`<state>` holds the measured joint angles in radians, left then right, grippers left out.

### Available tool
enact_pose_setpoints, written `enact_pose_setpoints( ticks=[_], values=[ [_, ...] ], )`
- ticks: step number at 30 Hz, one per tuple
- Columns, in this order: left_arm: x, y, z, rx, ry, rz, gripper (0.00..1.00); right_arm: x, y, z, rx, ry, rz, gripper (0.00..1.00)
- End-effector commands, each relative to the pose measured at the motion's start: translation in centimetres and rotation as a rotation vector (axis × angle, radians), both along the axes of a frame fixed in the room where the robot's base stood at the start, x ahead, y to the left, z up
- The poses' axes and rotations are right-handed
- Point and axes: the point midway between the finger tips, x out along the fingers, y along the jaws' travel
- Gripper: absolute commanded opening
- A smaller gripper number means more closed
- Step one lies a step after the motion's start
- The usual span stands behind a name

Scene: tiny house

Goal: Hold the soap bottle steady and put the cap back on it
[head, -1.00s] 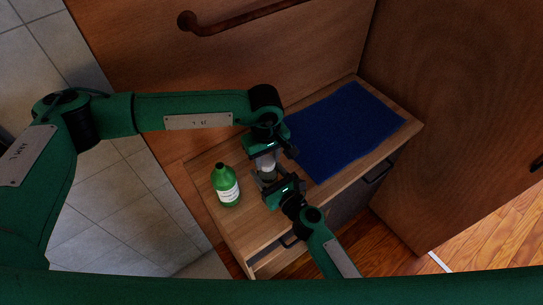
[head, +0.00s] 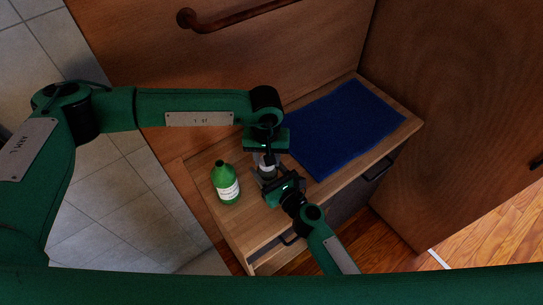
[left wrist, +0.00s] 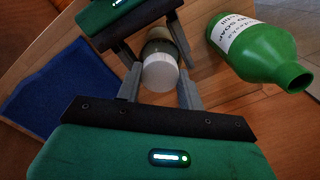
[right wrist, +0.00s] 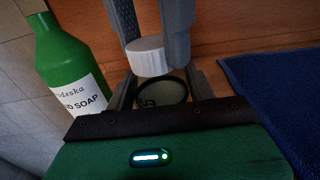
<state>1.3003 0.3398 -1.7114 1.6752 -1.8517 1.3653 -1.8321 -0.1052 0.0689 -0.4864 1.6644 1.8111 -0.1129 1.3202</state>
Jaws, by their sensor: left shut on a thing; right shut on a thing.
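My left gripper (left wrist: 161,90) is shut on a white ribbed cap (left wrist: 160,71), which also shows in the right wrist view (right wrist: 146,56). My right gripper (right wrist: 160,88) is shut on a small clear bottle (right wrist: 160,92) with a dark round rim and some lettering. The cap is over the rim, a little to one side in the right wrist view; I cannot tell if they touch. In the head view the left gripper (head: 267,158) is just above the right gripper (head: 268,182), and they hide most of both things. A green soap bottle (head: 227,185) stands upright to the left, uncapped.
The wooden cabinet top (head: 240,222) holds everything. A dark blue cloth (head: 345,125) covers its right part. A wooden panel with a handle (head: 215,28) rises behind. The green bottle stands close beside the grippers. Bare wood lies at the front left.

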Motion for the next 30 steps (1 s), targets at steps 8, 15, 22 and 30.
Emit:
enact_pose_setpoints(
  ticks=[8,15,22,30],
  values=[
    [0.13,-0.08,0.08,0.0,-0.001,-0.467,0.14,-0.04,0.04,0.01,-0.001,-0.001,0.001,0.0],
    [0.18,-0.17,0.12,0.0,-0.002,-0.871,0.14,-0.08,0.09,0.01,-0.001,-0.001,0.003,0.0],
    [0.18,-0.32,0.15,0.001,-0.004,-1.173,0.14,-0.12,0.15,0.0,-0.001,-0.001,0.004,0.0],
    [0.18,-0.27,0.08,-0.003,-0.003,-1.233,0.14,-0.16,0.23,0.0,0.0,0.0,0.006,0.0]
  ],
)
